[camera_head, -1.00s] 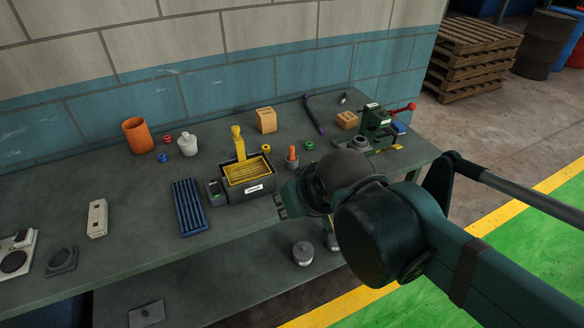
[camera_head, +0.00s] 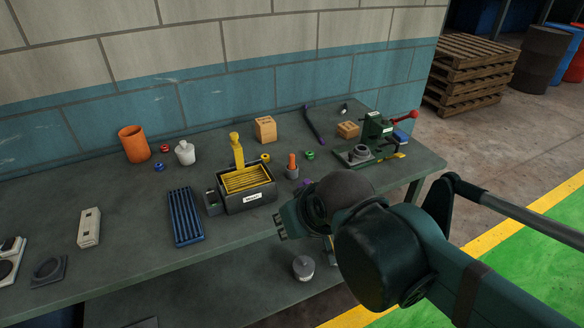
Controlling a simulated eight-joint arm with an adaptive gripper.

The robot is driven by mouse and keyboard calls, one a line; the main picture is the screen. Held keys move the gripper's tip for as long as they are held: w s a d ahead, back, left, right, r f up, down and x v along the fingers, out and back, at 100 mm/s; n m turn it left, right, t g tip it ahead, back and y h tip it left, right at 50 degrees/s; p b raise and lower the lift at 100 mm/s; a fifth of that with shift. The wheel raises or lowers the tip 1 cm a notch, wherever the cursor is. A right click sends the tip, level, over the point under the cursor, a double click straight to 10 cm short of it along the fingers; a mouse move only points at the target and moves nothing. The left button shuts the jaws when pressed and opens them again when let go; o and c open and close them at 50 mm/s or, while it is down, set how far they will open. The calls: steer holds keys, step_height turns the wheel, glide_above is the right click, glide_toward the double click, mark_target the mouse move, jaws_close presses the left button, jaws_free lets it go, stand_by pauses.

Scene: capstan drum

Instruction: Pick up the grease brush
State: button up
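I cannot tell for certain which item is the grease brush. An orange-handled tool (camera_head: 292,160) stands upright in a small grey pot (camera_head: 292,173) at the middle of the bench. A yellow upright piece (camera_head: 237,150) stands at the back of a labelled black box (camera_head: 260,196) with yellow slats, to the left of the pot. My arm reaches in from the lower right. Its dark green end (camera_head: 283,229) is at the bench's front edge, in front of and apart from the pot. My fingers cannot be made out, and I see nothing held.
A blue ribbed tray (camera_head: 185,217) and a white block (camera_head: 89,228) lie left. An orange cup (camera_head: 134,144) and white bottle (camera_head: 185,153) stand behind. A green press with a red handle (camera_head: 377,132) stands right. Bare bench top (camera_head: 135,225) lies between block and tray.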

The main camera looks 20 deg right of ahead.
steer(key=shift+o, duration=0.6)
steer(key=shift+r, duration=0.1)
steer(key=w+d+r+m+g+h+p, duration=0.1)
steer(key=w+d+r+m+p, duration=0.15)
steer(key=w+p, duration=0.4)
steer(key=w+d+r+m+g+h+p, duration=0.1)
steer(key=w+d+r+m+p, duration=0.2)
steer(key=w, duration=0.6)
steer(key=m+g+h+p, duration=0.15)
steer(key=m+p, duration=0.25)
steer(key=p, duration=0.7)
glide_above(292, 156)
steer(key=s+a, duration=0.2)
steer(key=shift+n+g, duration=0.25)
steer(key=f, duration=0.4)
steer(key=shift+w+d+f, duration=0.1)
steer(key=shift+w, duration=0.1)
steer(key=shift+b+x, duration=0.35)
steer(key=shift+x, duration=0.95)
